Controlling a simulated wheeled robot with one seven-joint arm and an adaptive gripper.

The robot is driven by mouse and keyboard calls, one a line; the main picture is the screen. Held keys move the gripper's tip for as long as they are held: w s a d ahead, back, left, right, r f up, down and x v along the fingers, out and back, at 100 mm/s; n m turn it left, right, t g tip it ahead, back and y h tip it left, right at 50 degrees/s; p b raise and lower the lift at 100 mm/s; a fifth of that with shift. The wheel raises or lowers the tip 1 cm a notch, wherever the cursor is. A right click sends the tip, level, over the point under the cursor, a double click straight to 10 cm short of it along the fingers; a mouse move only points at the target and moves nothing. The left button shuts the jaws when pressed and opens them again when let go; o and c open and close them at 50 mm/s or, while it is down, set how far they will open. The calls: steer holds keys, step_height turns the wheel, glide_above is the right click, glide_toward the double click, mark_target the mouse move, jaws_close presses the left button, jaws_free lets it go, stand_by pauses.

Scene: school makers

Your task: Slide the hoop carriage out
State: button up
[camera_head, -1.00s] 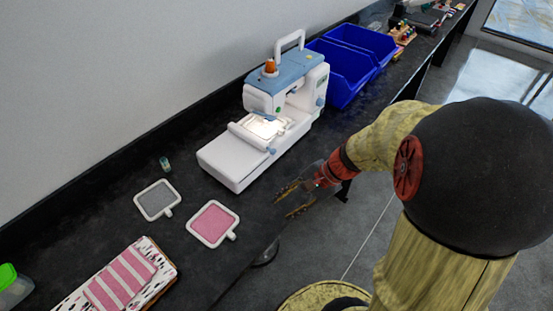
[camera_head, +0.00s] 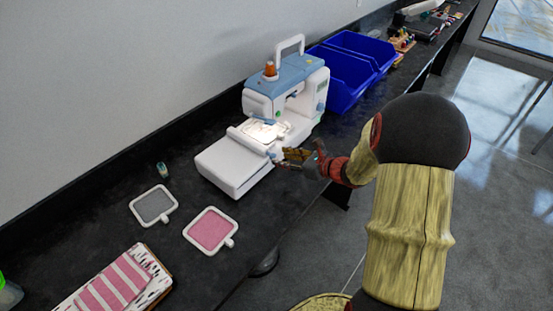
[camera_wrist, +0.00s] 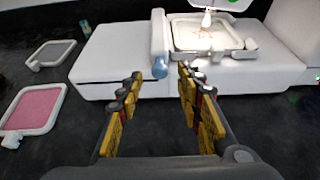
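The white and blue sewing machine (camera_head: 290,90) stands on the black bench. Its hoop carriage (camera_head: 247,143), a white bar with a blue-grey front knob, lies across the white bed beside a white hoop (camera_head: 265,131). In the wrist view the carriage (camera_wrist: 158,38) points toward me, its knob (camera_wrist: 160,68) lying between the lines of my two fingers, just beyond the tips. My gripper (camera_head: 283,156) is at the machine's front edge; in the wrist view my gripper (camera_wrist: 161,76) is open with nothing between its yellow fingers. Contact with the knob cannot be told.
A grey hoop (camera_head: 154,206) and a pink hoop (camera_head: 210,231) lie left of the machine, near a small spool (camera_head: 162,169). Striped cloth (camera_head: 115,285) lies front left. Blue bins (camera_head: 345,75) stand behind right. Bench between the pink hoop and the machine is clear.

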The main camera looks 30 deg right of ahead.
mark_target(275, 156)
steer(key=shift+b+x, duration=0.45)
steer(key=shift+x, duration=1.45)
steer(key=shift+c, duration=0.4)
steer(key=shift+s, duration=0.1)
steer(key=c, duration=0.7)
jaws_close()
